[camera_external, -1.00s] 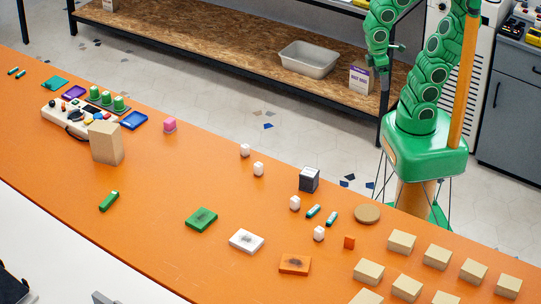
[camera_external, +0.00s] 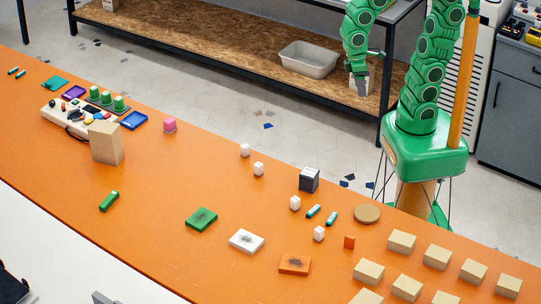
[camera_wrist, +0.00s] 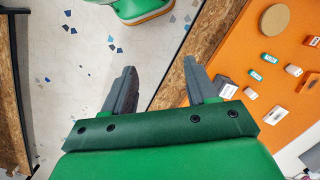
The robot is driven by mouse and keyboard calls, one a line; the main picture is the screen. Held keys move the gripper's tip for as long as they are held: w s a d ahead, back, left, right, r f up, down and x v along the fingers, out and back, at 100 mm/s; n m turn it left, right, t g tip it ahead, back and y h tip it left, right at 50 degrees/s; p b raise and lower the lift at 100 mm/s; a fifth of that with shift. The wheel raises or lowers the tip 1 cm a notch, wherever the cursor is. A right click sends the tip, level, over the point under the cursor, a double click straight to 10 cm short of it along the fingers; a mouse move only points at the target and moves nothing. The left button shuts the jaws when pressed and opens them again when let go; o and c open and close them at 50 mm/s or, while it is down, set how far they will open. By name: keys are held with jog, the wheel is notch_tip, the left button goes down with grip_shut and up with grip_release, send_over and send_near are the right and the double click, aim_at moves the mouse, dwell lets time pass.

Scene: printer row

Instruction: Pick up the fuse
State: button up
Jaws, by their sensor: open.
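Two small teal-and-white cylinders that look like fuses lie close together on the orange table: the left one (camera_external: 313,211) and the right one (camera_external: 331,218). They also show at the right of the wrist view, the upper one (camera_wrist: 270,58) and the lower one (camera_wrist: 255,75). Two similar small teal pieces (camera_external: 16,72) lie at the table's far left end. I cannot tell which is meant. My gripper (camera_external: 362,88) is open and empty, up beyond the table's back edge. Its two dark fingers (camera_wrist: 156,66) are spread apart in the wrist view, with floor and table edge between them.
A dark box (camera_external: 309,179), small white blocks (camera_external: 295,203) and a round tan disc (camera_external: 367,213) stand around the teal pieces. Several tan blocks (camera_external: 401,242) fill the right side. A low shelf (camera_external: 200,45) lies behind. The table's middle (camera_external: 215,180) is mostly clear.

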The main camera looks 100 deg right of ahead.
jog(key=w+a+f+m+y, duration=0.1)
jog(key=w+a, duration=0.3)
jog(key=w, duration=0.2)
jog(key=w+a+f+m, duration=0.2)
jog(key=w+a, duration=0.2)
jog(key=w, duration=0.2)
jog(key=m+y, duration=0.2)
jog(key=m, duration=0.5)
send_over(295, 198)
jog(key=w+d, duration=0.1)
jog(key=d, duration=0.1)
notch_tip(295, 198, down, 15)
jog(key=shift+g, duration=0.3)
jog(key=shift+w+x, duration=0.2)
jog(key=shift+x, duration=3.6)
jog(key=shift+d, duration=0.1)
jog(key=shift+w, duration=0.1)
jog(key=shift+c, duration=0.3)
jog(key=c, duration=1)
